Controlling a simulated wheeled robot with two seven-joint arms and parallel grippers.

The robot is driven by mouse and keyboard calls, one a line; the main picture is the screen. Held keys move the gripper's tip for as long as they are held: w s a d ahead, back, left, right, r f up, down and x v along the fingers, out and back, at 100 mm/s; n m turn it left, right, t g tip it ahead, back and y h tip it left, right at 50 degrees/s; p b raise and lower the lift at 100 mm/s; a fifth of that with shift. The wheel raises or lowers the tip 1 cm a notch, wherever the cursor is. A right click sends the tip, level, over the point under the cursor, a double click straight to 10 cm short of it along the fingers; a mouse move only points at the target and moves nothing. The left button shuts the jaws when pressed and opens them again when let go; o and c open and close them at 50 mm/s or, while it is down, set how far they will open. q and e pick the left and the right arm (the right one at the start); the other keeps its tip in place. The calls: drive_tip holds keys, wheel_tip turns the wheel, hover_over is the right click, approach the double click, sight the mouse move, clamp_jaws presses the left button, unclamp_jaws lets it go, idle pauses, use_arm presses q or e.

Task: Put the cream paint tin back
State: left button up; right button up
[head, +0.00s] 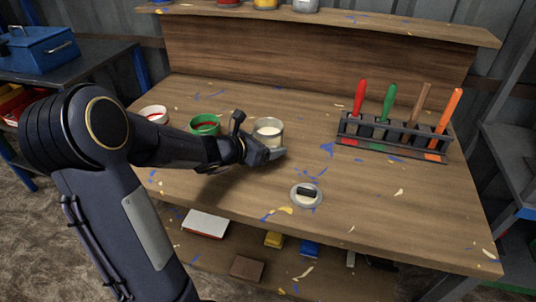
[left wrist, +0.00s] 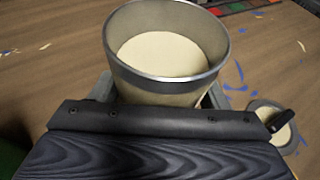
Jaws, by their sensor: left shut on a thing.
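The cream paint tin (head: 268,129) is an open metal tin with cream paint inside, upright at the middle of the bench. My left gripper (head: 262,152) is shut on it from the front. In the left wrist view the tin (left wrist: 168,50) stands between the fingers, its paint surface level. Whether its base touches the bench is hidden. A round lid with a dark handle and cream on it (head: 306,196) lies on the bench to the front right of the tin. It also shows in the left wrist view (left wrist: 275,124). My right gripper is not in view.
A rack (head: 391,140) with several coloured handles stands at the right. An upper shelf (head: 370,20) holds several tins. The bench's front right is clear.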

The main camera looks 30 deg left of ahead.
use_arm(q)
drive_tip(key=shift+f+b, duration=0.35)
drive_tip(key=shift+f, duration=1.05)
drive_tip(key=shift+f, duration=0.2)
drive_tip(key=o, duration=1.3)
drive_tip(key=shift+o, duration=0.2)
drive_tip(key=shift+r, duration=0.15)
